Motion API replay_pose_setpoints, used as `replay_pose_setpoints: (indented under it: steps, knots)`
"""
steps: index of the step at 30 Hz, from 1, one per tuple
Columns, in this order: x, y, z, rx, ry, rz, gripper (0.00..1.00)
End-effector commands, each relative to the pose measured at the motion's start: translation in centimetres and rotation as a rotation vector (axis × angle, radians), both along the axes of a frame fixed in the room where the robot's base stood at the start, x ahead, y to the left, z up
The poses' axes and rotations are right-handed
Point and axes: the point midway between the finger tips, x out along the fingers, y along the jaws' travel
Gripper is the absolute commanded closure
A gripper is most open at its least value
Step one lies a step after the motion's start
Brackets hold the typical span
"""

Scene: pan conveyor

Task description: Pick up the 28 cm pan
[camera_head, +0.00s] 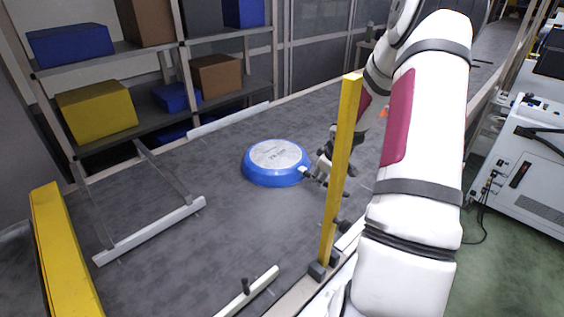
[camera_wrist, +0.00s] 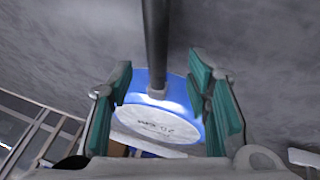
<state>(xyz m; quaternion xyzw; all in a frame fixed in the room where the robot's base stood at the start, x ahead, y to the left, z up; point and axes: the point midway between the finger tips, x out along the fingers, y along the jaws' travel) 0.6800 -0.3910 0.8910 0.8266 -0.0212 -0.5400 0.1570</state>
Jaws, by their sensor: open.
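The blue pan (camera_head: 276,163) lies upside down on the grey conveyor, its pale round base facing up. In the wrist view the pan (camera_wrist: 158,122) shows printing on its base, too small to read surely. Its dark handle (camera_wrist: 156,45) runs up the picture from the rim. My gripper (camera_head: 318,168) is at the pan's right side in the head view, partly hidden by a yellow post. In the wrist view my gripper (camera_wrist: 162,85) is open, with green-padded fingers on either side of the handle's base and near rim. I see no contact; the exact height gap is unclear.
The yellow post (camera_head: 341,165) stands close in front of my gripper and arm. A shelf (camera_head: 150,108) with several boxes stands behind the conveyor (camera_head: 215,230). White rails (camera_head: 150,232) line its edges. A white machine (camera_head: 520,160) stands at the right. The belt left of the pan is clear.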

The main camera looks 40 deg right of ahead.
Motion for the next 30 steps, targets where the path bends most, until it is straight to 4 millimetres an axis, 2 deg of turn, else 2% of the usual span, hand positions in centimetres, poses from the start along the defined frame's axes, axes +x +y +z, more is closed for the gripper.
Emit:
replay_pose_setpoints:
  steps: [9, 19, 20, 25, 30]
  knots:
    - [1.5, -1.2, -3.9, 0.002, 0.001, 0.000, 0.55]
    - [1.8, -1.4, -4.4, 0.000, 0.000, 0.000, 0.55]
    - [1.8, -1.4, -4.4, 0.000, 0.000, 0.000, 0.60]
    - [1.8, -1.4, -4.4, 0.000, 0.000, 0.000, 0.98]
    - [1.8, -1.4, -4.4, 0.000, 0.000, 0.000, 1.00]
